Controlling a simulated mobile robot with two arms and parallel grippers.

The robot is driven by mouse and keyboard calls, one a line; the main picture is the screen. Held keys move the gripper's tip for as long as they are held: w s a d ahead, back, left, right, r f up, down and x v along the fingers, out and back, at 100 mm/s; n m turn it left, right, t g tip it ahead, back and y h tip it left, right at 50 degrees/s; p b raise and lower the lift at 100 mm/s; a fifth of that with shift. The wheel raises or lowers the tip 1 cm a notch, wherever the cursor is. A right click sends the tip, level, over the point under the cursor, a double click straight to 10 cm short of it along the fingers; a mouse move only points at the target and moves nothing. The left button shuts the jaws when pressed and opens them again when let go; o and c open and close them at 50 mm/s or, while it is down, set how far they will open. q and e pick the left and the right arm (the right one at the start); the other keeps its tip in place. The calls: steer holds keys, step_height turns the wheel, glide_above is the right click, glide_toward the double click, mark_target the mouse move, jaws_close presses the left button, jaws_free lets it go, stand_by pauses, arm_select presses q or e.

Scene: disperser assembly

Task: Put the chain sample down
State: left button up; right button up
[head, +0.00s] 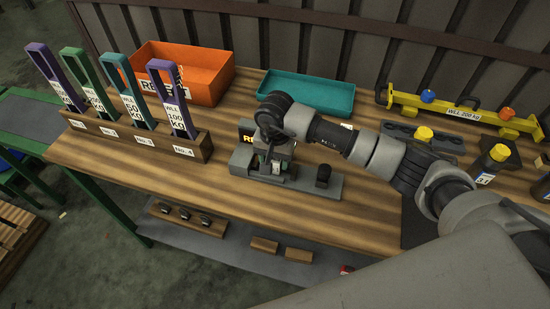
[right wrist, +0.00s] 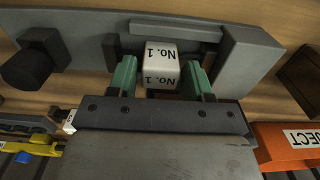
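My right gripper (right wrist: 160,78) is low over the grey fixture (right wrist: 245,65), its two green fingers on either side of a white block marked "No. 1" (right wrist: 160,66). A narrow gap shows between the block and the left-hand finger, so the fingers look slightly open. I take the block to be part of the chain sample; no chain links show clearly. In the head view my right gripper (head: 273,160) hides most of the block and part of the fixture (head: 320,188). My left gripper is not in view.
A wooden rack (head: 150,142) with several coloured tagged handles stands left. Behind are an orange reject bin (head: 205,80) and a teal tray (head: 305,92). A yellow lifting beam (head: 455,110) and yellow-capped bottles (head: 497,160) stand right. The table's front-left top (head: 120,160) is clear.

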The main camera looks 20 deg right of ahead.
mark_target(275, 160)
steer(key=shift+o, duration=1)
steer(key=shift+s+f, duration=0.2)
steer(key=shift+f, duration=0.05)
steer(key=shift+r, duration=0.15)
steer(key=shift+w+r+p, duration=0.15)
steer(key=shift+r+p, duration=0.6)
steer(key=shift+p, duration=0.1)
step_height(275, 160, up, 12)
steer(key=b, duration=0.3)
steer(key=shift+f, duration=0.15)
steer(key=shift+f, duration=0.1)
